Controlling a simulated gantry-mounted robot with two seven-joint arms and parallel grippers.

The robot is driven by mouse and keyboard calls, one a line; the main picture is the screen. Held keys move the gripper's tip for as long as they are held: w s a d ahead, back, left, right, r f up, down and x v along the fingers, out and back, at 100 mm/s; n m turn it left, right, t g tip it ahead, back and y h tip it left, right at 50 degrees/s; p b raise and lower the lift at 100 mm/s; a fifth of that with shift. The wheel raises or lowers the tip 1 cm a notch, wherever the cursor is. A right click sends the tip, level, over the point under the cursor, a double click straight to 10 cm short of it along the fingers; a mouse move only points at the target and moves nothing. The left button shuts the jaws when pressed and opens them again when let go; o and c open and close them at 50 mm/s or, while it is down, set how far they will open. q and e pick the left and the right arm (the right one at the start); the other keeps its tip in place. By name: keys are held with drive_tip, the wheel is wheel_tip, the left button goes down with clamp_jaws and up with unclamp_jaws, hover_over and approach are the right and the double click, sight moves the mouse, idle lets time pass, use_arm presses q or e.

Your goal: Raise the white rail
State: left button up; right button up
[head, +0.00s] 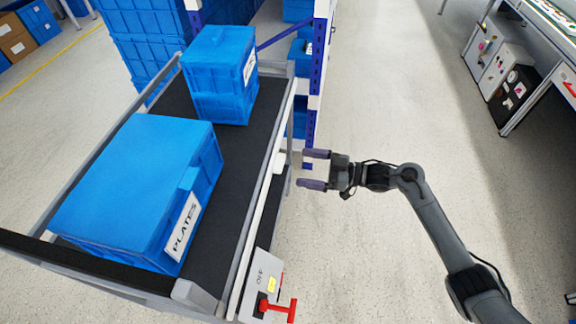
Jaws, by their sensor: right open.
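The white rail (261,200) is a long, thin bar along the right side of the conveyor, beside its dark belt (232,195). My right gripper (310,169) is open and empty, its two purple-grey fingers pointing left toward the upper part of the rail. A small gap shows between the fingertips and the rail in the head view; I cannot tell the height difference. A grey switch box (256,288) marked OFF sits at the near end of the rail, with a red handle (279,309) on it. My left gripper is not in view.
A large blue crate marked PLATES (135,185) and stacked blue crates (222,80) stand on the conveyor. A blue rack upright (318,65) stands just beyond the gripper. A bench with grey cabinets (495,65) is at upper right. The floor between is clear.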

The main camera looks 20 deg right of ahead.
drive_tip(key=b+x, duration=0.1)
drive_tip(key=x, duration=0.5)
drive_tip(key=c, duration=1.5)
wheel_tip(320, 180, up, 7)
drive_tip(key=p, duration=0.7)
drive_tip(key=shift+r, duration=0.1)
